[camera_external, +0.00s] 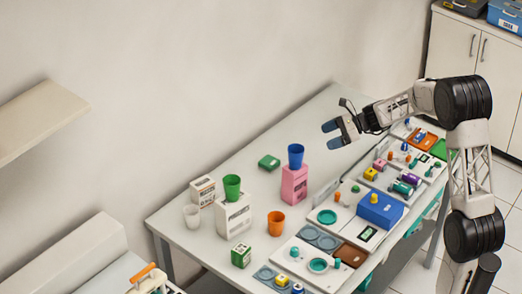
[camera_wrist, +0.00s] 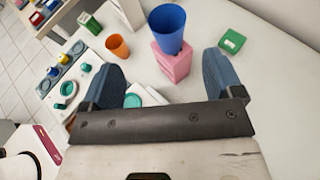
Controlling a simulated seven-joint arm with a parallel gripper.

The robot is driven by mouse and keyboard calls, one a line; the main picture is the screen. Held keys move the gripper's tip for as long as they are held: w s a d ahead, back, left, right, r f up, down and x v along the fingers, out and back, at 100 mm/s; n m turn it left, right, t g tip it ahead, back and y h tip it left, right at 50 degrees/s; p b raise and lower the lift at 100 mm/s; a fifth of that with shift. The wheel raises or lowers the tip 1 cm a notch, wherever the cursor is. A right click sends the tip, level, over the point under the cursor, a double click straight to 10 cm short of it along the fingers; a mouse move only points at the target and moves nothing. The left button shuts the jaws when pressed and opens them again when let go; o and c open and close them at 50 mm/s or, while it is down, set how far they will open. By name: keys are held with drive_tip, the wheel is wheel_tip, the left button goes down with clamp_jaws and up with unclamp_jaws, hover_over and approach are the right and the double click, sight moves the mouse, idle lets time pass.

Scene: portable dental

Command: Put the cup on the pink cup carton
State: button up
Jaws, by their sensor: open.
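A blue cup (camera_external: 296,156) stands upright on top of the pink cup carton (camera_external: 294,186) near the middle of the table. The wrist view shows the blue cup (camera_wrist: 168,28) on the pink carton (camera_wrist: 172,64), ahead of my fingers. My gripper (camera_external: 333,134) is open and empty, up and to the right of the blue cup in the external view and apart from it. Both fingers of my gripper (camera_wrist: 158,64) show in the wrist view with nothing held. A green cup (camera_external: 232,188) sits on a white carton (camera_external: 234,216). An orange cup (camera_external: 276,222) and a whitish cup (camera_external: 192,216) stand on the table.
A small green box (camera_external: 269,162) lies behind the pink carton, and another green box (camera_external: 241,255) stands at the front. Trays with several small items and a blue box (camera_external: 380,210) fill the table's right side. The table's far end is clear.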

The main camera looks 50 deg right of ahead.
drive_tip(key=s+a+r+n+g+h, duration=0.1)
drive_tip(key=s+a+r+n+g, duration=0.2)
drive_tip(key=s+a+n, duration=0.6)
drive_tip(key=s+a+r+n+g+h, duration=0.25)
drive_tip(key=s+a, duration=0.35)
drive_tip(key=a, duration=0.8)
drive_tip(key=s+a+n+h, duration=0.3)
drive_tip(key=s+n, duration=0.4)
drive_tip(key=s, duration=0.5)
drive_tip(key=s+a+n+g+h, duration=0.1)
drive_tip(key=s+a+n+h, duration=0.2)
drive_tip(key=s+a+n, duration=0.2)
drive_tip(key=s+n, duration=0.3)
drive_tip(key=s, duration=0.4)
drive_tip(key=shift+s, duration=0.15)
